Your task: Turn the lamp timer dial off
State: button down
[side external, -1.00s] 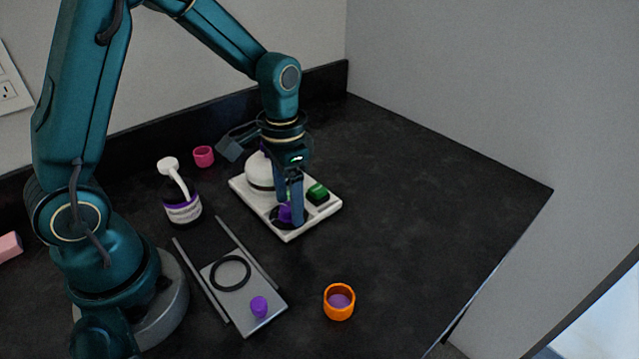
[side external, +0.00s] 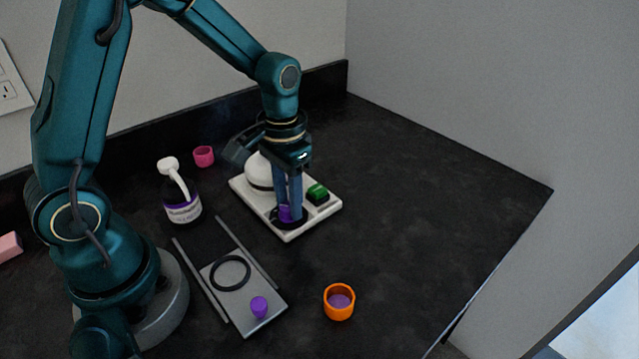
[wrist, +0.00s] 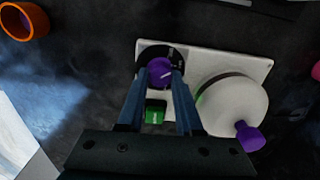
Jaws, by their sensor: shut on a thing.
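The lamp timer dial is a purple knob (side external: 285,214) on a black disc on a white base plate (side external: 291,236). It also shows in the wrist view (wrist: 159,72), with a pale pointer line on its top. My gripper (side external: 289,213) points down over the plate, and its two blue fingers are shut on the knob, one on each side. A green rocker switch (side external: 317,194) sits on the plate beside the dial. A white rounded body (side external: 259,172) with a dark band stands on the plate behind my fingers; its purple top shows in the wrist view (wrist: 249,136).
A grey sliding plate (side external: 234,300) with a black ring and purple knob lies between two rails. An orange cup (side external: 339,311) stands at the front. A white-topped pump bottle (side external: 181,205) and a pink cup (side external: 204,156) stand left of the plate. The counter's right side is clear.

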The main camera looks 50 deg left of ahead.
aim_at(288, 205)
jog(key=n, duration=0.6)
jog(key=shift+n, duration=0.3)
dwell(0.4)
jog(key=c, duration=0.6)
grip_release()
jog(key=shift+r, duration=2.6)
